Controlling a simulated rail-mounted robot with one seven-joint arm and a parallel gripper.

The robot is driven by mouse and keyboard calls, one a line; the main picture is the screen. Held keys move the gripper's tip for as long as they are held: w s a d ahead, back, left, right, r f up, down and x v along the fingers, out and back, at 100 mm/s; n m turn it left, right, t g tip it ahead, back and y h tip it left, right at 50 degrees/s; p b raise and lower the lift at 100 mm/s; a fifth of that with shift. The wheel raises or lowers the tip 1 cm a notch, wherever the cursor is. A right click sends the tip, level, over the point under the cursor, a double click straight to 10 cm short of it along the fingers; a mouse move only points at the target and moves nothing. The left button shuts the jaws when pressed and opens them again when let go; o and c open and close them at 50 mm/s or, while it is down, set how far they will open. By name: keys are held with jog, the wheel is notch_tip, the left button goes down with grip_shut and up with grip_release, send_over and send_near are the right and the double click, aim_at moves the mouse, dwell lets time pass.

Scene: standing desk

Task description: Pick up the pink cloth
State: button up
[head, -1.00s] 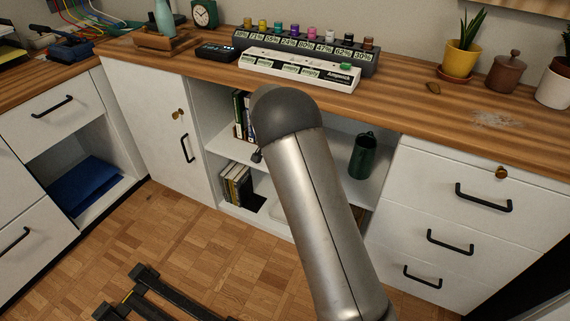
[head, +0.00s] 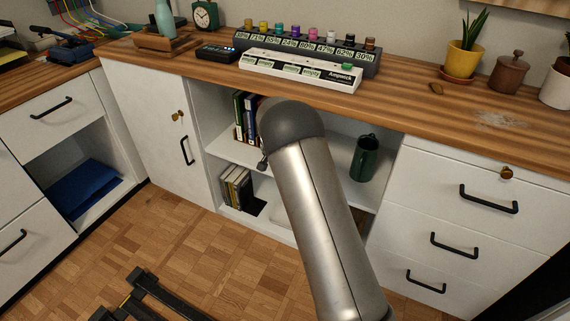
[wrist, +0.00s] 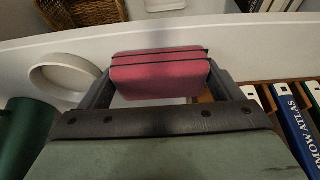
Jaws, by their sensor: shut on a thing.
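The pink cloth (wrist: 160,68) shows in the wrist view as a flat-faced, folded bundle with dark lines across it. My gripper (wrist: 160,82) is shut on it, with one finger at each side of the bundle. The cloth's underside and back are partly hidden. In the head view the cloth does not show; my grey arm covers the middle of the open shelf unit.
In the wrist view, books (wrist: 297,125) stand close at right, with a white round container (wrist: 65,82) and a green jug (wrist: 18,130) at left. A wicker basket (wrist: 92,11) is at top left. In the head view, the wooden desktop (head: 415,95) runs above the shelves.

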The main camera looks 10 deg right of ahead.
jog(key=shift+r, duration=0.5)
notch_tip(320, 180, up, 3)
jog(key=shift+a+r+p, duration=0.1)
jog(key=shift+a+p, duration=0.05)
jog(key=shift+p, duration=0.8)
jog(key=s+a+p, duration=0.2)
jog(key=s+a, duration=0.8)
jog(key=s, duration=0.4)
jog(key=shift+a+f+p, duration=0.35)
jog(key=shift+p, duration=0.05)
jog(key=shift+o, duration=0.5)
jog(key=shift+s, duration=0.1)
